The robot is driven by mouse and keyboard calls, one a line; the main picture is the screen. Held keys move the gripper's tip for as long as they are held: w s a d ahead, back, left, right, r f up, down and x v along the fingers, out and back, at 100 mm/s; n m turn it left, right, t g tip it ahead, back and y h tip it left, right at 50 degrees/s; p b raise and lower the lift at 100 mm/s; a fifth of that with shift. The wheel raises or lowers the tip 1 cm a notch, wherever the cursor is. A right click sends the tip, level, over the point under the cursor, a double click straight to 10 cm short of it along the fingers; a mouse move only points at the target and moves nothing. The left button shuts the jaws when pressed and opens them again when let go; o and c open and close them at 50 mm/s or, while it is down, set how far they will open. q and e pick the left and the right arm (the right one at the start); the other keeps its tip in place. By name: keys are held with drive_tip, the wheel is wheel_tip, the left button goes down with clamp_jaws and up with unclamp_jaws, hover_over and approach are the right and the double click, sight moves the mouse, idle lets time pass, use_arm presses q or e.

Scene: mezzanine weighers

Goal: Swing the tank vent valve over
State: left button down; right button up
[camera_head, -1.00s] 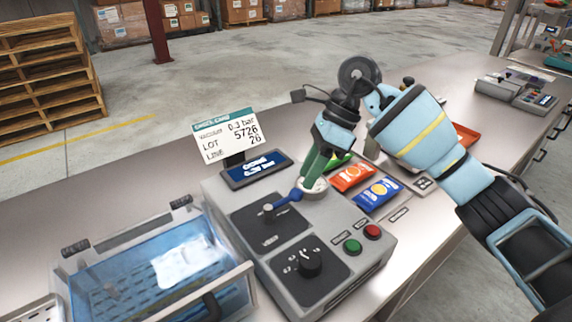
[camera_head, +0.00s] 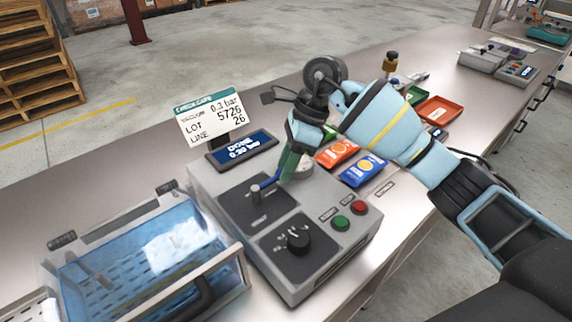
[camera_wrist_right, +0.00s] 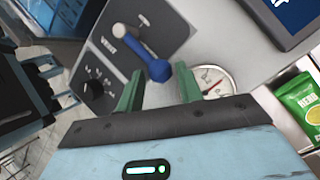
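The vent valve is a grey hub with a blue lever (camera_head: 264,188) on a dark plate on the grey control box (camera_head: 345,247). In the right wrist view its lever (camera_wrist_right: 140,54) slants from the hub to a round blue knob, beside the word VENT. My right gripper (camera_head: 287,172) is over the box at the lever's knob end. In the right wrist view its green fingers (camera_wrist_right: 159,70) are apart, with the blue knob between their tips; contact cannot be told. The blue-lit tank (camera_head: 135,270) with a clear lid stands at left. My left gripper is out of view.
A dark selector knob (camera_head: 298,240), green button (camera_head: 341,223) and red button (camera_head: 359,208) sit near the lever. A round gauge (camera_wrist_right: 214,80) is beside my right finger. The display (camera_head: 243,148) reads DONE, 0.30 bar. Colored packets (camera_head: 362,170) lie behind the box.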

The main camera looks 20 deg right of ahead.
drive_tip(key=shift+a+f, duration=0.15)
drive_tip(key=shift+f, duration=0.25)
drive_tip(key=shift+c, duration=0.3)
clamp_jaws()
